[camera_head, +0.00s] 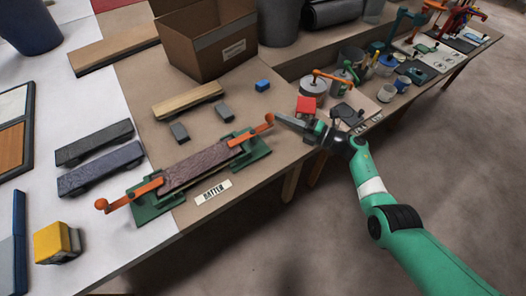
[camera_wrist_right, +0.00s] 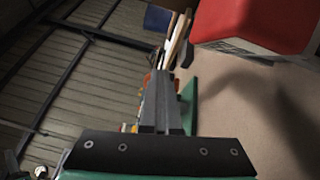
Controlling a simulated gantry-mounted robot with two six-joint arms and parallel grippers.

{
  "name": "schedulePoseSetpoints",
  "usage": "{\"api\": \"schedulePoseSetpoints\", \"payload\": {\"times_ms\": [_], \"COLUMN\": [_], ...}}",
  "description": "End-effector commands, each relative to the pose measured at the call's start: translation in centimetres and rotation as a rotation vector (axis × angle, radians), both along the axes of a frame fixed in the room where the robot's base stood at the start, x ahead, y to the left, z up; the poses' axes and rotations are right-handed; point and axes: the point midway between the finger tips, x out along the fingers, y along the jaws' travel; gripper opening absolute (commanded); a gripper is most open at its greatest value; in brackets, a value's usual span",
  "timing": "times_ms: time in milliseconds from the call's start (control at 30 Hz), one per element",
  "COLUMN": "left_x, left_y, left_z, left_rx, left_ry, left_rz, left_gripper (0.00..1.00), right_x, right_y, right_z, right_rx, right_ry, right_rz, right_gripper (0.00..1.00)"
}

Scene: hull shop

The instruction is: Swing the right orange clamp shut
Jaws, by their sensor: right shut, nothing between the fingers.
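The right orange clamp (camera_head: 251,132) is a lever with a round knob, on the right green base (camera_head: 254,154) of a fixture. Its lever points outward to the upper right. A dark purplish batten (camera_head: 200,164) lies across the fixture. The left orange clamp (camera_head: 130,194) sits at the other end, its lever pointing outward to the lower left. My right gripper (camera_head: 279,118) is shut and empty, its tips close to the right clamp's knob; I cannot tell if they touch. The wrist view shows its closed fingers (camera_wrist_right: 163,100) beside a green part. My left gripper is out of view.
A label reading BATTEN (camera_head: 213,192) lies in front of the fixture. A red block (camera_head: 306,106) and a cardboard box (camera_head: 207,45) stand behind. The table's front edge is close.

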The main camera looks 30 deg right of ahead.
Motion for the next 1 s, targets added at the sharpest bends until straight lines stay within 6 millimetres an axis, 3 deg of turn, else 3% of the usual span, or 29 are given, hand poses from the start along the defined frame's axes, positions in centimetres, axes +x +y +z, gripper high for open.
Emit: {"api": "schedulePoseSetpoints", "payload": {"times_ms": [167, 400, 600, 800, 1000], "left_x": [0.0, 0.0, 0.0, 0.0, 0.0], "left_y": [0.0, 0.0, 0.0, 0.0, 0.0], "left_z": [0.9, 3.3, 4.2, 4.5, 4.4], "left_rx": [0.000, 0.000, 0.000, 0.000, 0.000], "left_ry": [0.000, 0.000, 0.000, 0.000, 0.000], "left_rz": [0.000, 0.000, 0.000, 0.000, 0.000], "left_gripper": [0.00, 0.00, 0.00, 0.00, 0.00], "right_x": [-1.0, -5.3, -8.7, -10.2, -10.3], "right_y": [-0.4, -3.0, -5.0, -5.7, -5.8], "right_z": [0.2, 0.2, -0.2, -0.4, -0.5], "right_rx": [0.000, 0.000, -0.001, -0.001, -0.001], "right_ry": [0.001, 0.002, 0.001, 0.000, 0.000], "right_rz": [0.004, -0.002, -0.002, -0.001, 0.000], "right_gripper": [0.00, 0.00, 0.00, 0.00, 0.00]}}
